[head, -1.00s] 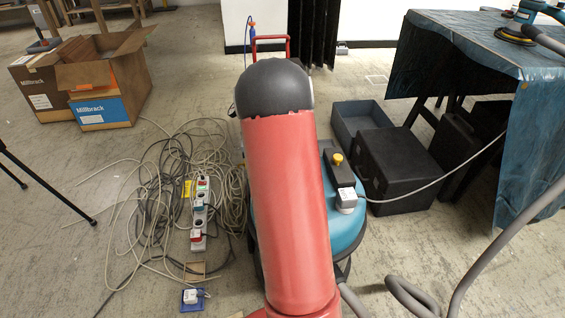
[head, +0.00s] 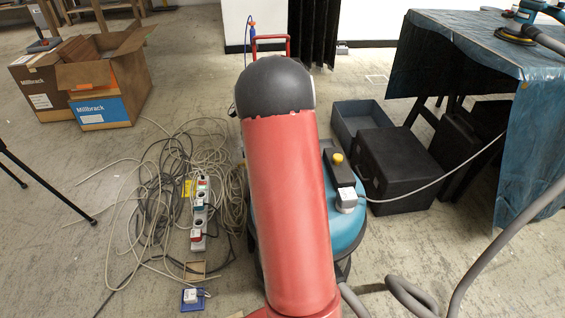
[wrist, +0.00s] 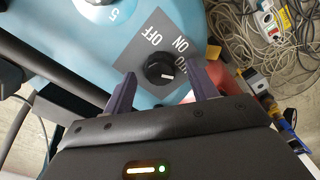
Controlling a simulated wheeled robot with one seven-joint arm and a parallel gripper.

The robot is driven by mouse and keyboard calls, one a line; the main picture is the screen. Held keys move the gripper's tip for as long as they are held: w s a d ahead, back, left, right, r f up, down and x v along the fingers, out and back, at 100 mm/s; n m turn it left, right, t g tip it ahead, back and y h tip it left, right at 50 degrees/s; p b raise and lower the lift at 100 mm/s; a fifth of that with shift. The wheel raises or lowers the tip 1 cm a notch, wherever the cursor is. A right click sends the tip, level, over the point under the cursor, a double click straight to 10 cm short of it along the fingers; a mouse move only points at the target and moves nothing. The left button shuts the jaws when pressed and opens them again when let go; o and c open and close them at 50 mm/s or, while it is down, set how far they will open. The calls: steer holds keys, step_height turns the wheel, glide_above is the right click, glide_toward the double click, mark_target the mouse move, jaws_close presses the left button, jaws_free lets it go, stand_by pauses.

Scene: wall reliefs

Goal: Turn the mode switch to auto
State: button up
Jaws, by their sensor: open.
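The mode switch is a round black knob (wrist: 160,68) with a white pointer line, in the wrist view. It sits on a grey label plate (wrist: 150,42) with the words OFF and ON and a partly hidden third word. The plate is on the blue vacuum body (wrist: 60,25). My gripper (wrist: 158,90) is open, with one finger on each side of the knob's near part. I cannot tell whether the fingers touch the knob. In the head view the blue vacuum (head: 347,225) stands behind my red arm, which hides the switch and my gripper.
Tangled cables and a power strip (head: 199,215) lie on the floor at left. A black case (head: 400,165) and grey bin (head: 360,122) stand right of the vacuum. A covered table (head: 470,55) is at far right, with a grey hose (head: 490,250) in front.

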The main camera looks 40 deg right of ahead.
step_height(320, 180, up, 6)
steer(key=shift+r, duration=0.15)
stand_by(0.4)
steer(key=shift+a+r, duration=0.25)
steer(key=shift+a, duration=0.05)
steer(key=s+a+r+n+t, duration=0.1)
steer(key=s+a+r+n, duration=0.2)
steer(key=a+r, duration=0.35)
steer(key=s+a+r+n+t, duration=0.2)
steer(key=s+a+r+n, duration=0.1)
steer(key=a, duration=0.6)
steer(key=s+a+n+t, duration=0.2)
steer(key=s+a+n, duration=0.5)
steer(key=s+a, duration=0.6)
steer(key=shift+s+f+t, duration=0.3)
steer(key=shift+s, duration=0.4)
